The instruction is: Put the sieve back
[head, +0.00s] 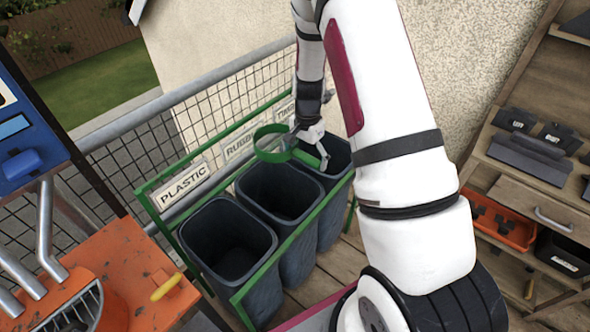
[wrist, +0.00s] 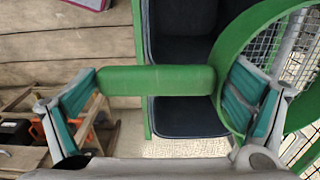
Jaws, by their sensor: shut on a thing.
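The sieve has a round green rim (head: 259,153) and a short green handle. My gripper (head: 311,139) is shut on the sieve and holds it in the air above the bins. In the wrist view the green handle (wrist: 150,80) runs crosswise between the two teal-padded fingers of my gripper (wrist: 165,92). The rim lies at the right beside the right finger, with grey wire mesh seen through or behind it; I cannot tell which. Part of the rim is cut off by that picture's edge.
Dark bins (head: 232,245) stand in a green frame (head: 262,275), with a sign (head: 184,185) reading PLASTIC. A mesh railing (head: 130,160) runs behind them. A wooden shelf unit (head: 510,180) with black boxes and an orange crate (head: 503,222) is at the right. An orange machine (head: 120,265) stands at the left.

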